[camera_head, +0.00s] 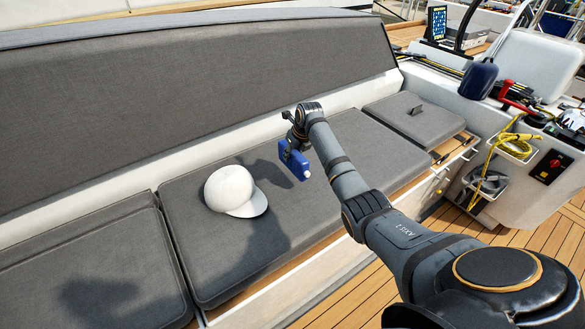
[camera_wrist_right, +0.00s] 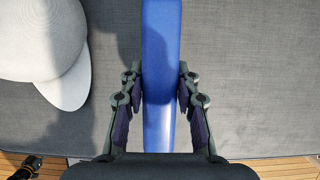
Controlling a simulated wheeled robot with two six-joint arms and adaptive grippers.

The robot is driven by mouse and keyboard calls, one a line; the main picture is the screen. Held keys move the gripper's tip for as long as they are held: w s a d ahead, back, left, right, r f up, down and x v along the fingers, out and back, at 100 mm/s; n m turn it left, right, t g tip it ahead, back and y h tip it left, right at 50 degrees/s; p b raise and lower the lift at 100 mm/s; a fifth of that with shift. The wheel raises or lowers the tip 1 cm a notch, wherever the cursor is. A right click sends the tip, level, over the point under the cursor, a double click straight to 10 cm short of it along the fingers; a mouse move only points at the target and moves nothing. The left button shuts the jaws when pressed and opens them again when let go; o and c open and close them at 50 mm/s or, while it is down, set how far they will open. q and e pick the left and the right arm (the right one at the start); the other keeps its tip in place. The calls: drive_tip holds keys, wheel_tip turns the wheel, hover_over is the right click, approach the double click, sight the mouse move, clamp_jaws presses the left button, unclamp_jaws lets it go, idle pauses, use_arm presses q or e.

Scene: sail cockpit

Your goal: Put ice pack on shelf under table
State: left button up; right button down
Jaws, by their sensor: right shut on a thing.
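The blue ice pack (camera_head: 294,161) with a white cap is held by my right gripper (camera_head: 287,143) above the grey bench cushion. In the right wrist view the ice pack (camera_wrist_right: 161,75) stands between both fingers of the right gripper (camera_wrist_right: 161,92), which press on its two sides. The ice pack appears to be clear of the cushion. My left gripper is in neither view. I cannot make out the table or a shelf under it in these views.
A white cap (camera_head: 234,191) lies on the seat cushion (camera_head: 330,180), left of the ice pack. The backrest (camera_head: 180,95) rises behind. At the right are a console (camera_head: 530,185), a yellow rope (camera_head: 508,145) and a navy fender (camera_head: 478,80). Wooden deck (camera_head: 545,228) is clear in front.

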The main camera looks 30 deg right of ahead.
sight(292, 160)
drive_tip(key=shift+w+d+f, duration=0.35)
drive_tip(key=shift+w+f, duration=0.45)
drive_tip(key=shift+w+d+f+b, duration=0.15)
drive_tip(key=shift+f+b, duration=0.15)
drive_tip(key=shift+b, duration=0.2)
wheel_tip(292, 160, down, 3)
drive_tip(key=shift+w+f, duration=0.1)
drive_tip(key=shift+f, duration=0.05)
drive_tip(key=c, duration=1)
unclamp_jaws()
